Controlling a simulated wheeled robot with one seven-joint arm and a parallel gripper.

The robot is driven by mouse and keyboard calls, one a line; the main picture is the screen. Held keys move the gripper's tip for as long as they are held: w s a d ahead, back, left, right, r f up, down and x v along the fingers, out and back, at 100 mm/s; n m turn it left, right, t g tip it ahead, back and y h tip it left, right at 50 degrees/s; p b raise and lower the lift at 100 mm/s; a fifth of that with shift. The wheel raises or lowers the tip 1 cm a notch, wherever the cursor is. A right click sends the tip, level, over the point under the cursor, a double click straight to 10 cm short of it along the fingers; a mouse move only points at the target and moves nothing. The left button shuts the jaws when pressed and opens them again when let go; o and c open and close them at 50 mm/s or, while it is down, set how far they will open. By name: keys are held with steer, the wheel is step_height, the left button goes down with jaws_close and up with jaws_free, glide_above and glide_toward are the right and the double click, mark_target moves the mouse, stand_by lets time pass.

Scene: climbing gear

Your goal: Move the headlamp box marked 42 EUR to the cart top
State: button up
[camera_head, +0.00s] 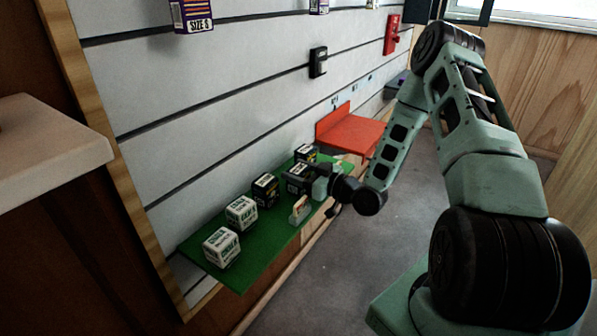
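Several small boxes stand in a row on a green shelf (240,272). Two are white, the nearest white box (221,247) and another white box (241,212). Behind them are a black box (265,190), a second black box (297,179) and a farther black box (306,152). No 42 EUR marking is readable, so I cannot tell which box bears it. My gripper (302,194) is at the second black box, at the shelf's right edge. Its finger opening is too small and partly hidden to judge whether it grips the box.
A red shelf (352,133) lies beyond the green one. Hanging goods, including a purple box (191,14), are on the slatted wall (220,80).

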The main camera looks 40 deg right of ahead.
steer(key=shift+o, duration=1.1)
